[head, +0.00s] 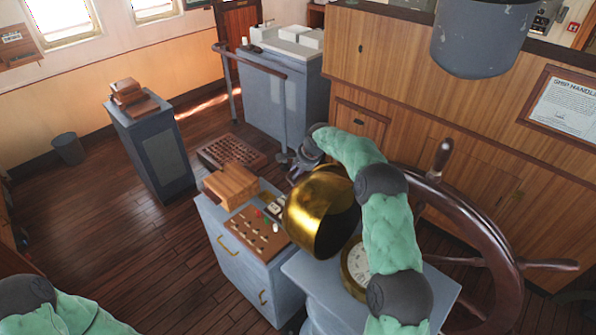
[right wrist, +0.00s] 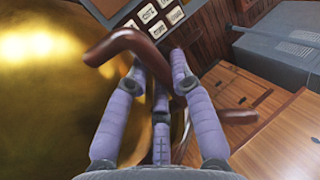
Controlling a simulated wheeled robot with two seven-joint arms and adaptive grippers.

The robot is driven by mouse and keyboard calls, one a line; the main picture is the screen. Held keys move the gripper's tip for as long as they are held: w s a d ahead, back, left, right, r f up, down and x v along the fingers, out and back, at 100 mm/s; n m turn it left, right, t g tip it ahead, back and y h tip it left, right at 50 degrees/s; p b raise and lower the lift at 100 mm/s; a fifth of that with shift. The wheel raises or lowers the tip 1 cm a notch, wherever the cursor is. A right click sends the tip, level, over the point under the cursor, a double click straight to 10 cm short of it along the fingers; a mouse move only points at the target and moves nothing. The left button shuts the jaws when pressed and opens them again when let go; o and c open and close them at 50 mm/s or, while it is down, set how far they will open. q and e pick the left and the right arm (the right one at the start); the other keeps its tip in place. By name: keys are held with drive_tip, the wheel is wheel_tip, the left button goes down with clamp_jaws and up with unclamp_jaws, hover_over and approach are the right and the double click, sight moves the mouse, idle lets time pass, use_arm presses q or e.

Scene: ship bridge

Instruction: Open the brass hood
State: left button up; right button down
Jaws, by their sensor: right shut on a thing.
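The brass hood (head: 312,215) is tilted back to the left, its open side facing right. The round compass dial (head: 356,268) shows beside it on the grey binnacle top (head: 432,291), partly behind my right arm. My right gripper (head: 299,172) is at the hood's far upper edge. In the right wrist view, the gripper (right wrist: 157,68) is shut on a dark brown curved handle (right wrist: 118,42), next to the hood's brass surface (right wrist: 45,100). In the head view the handle is too small to make out. My left gripper is out of view; only part of that arm shows at lower left.
A grey cabinet (head: 231,258) with a wooden box (head: 231,185) and a control panel (head: 258,234) stands left of the hood. The large wooden steering wheel (head: 503,258) is close on the right. Open plank floor (head: 100,235) lies at the left.

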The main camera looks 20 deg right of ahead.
drive_tip(key=shift+w+d+r, duration=0.1)
drive_tip(key=shift+w+r, duration=0.05)
drive_tip(key=shift+r, duration=0.2)
drive_tip(key=c, duration=1.3)
unclamp_jaws()
drive_tip(key=shift+f, duration=0.15)
drive_tip(key=v, duration=1.2)
